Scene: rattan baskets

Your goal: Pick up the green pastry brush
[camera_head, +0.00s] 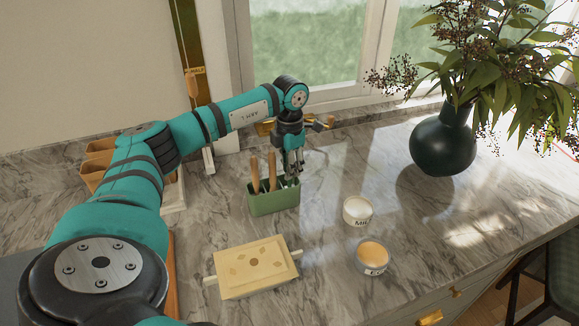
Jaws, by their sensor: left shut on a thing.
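A green holder (273,203) stands on the marble counter near the middle of the view. Two utensils with wooden handles (271,170) stand upright in its left and middle part. My left gripper (292,168) reaches down over the right end of the holder, its fingers pointing down. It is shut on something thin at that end. The fingers mostly hide this thing, so I cannot make out whether it is the green pastry brush. No green brush shows clearly elsewhere. My right gripper is not in view.
A cream butter dish (254,266) lies in front of the holder. A white cup (357,212) and a candle-like jar (373,257) stand to its right. A dark vase (443,146) with leafy branches stands at the back right. The counter between holder and vase is mostly clear.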

